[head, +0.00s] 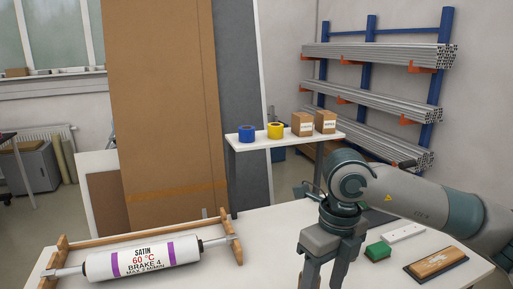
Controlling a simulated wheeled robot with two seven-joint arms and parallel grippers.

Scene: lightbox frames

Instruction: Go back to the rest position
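My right arm comes in from the right over the white table (235,262). My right gripper (328,272) points down near the table's front middle. Its two fingers show apart with a gap between them. The fingertips are cut off by the bottom edge of the picture, and nothing shows between the visible parts of the fingers. My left gripper and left arm are not in view.
A white roll (140,259) lettered "SATIN" rests on a wooden stand (63,244) at the left. Right of my gripper lie a green block (378,251), a white strip (403,232) and a wooden-topped brush or block (436,262). A shelf (290,141) with tape rolls and boxes stands behind.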

